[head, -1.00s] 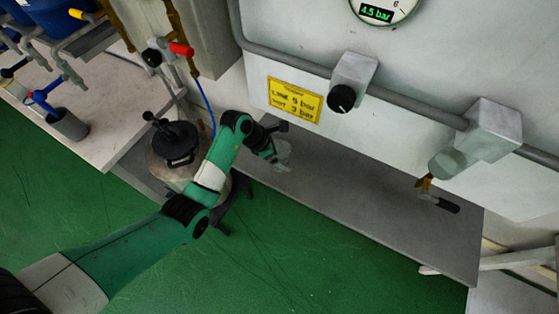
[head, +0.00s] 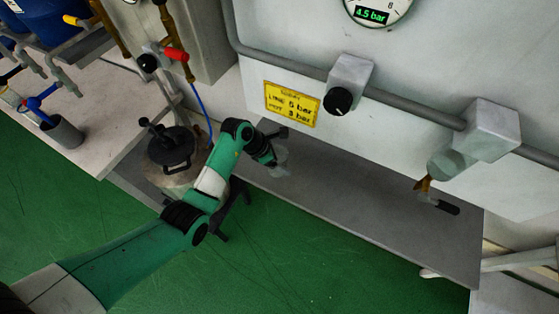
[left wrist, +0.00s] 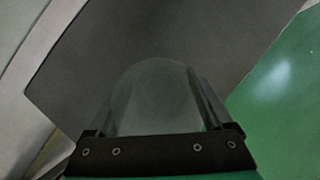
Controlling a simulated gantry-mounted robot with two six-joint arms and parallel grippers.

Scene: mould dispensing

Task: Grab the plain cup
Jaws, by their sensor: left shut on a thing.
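A clear, see-through cup with no visible marking (head: 282,161) is at the end of my left arm, over the grey shelf under the white panel. My left gripper (left wrist: 155,108) is shut on it. In the left wrist view the cup (left wrist: 155,82) stands out between the two fingers, with a finger along each side. The grey shelf lies behind it; I cannot tell whether the cup touches the shelf. My right gripper is not in view.
The grey shelf (head: 350,190) is mostly bare, with a brass nozzle (head: 423,186) above its right part. A lidded pot (head: 172,150) stands left of my arm. A dark grey cup (head: 65,133) stands on the left bench. The white panel (head: 420,85) bounds the back.

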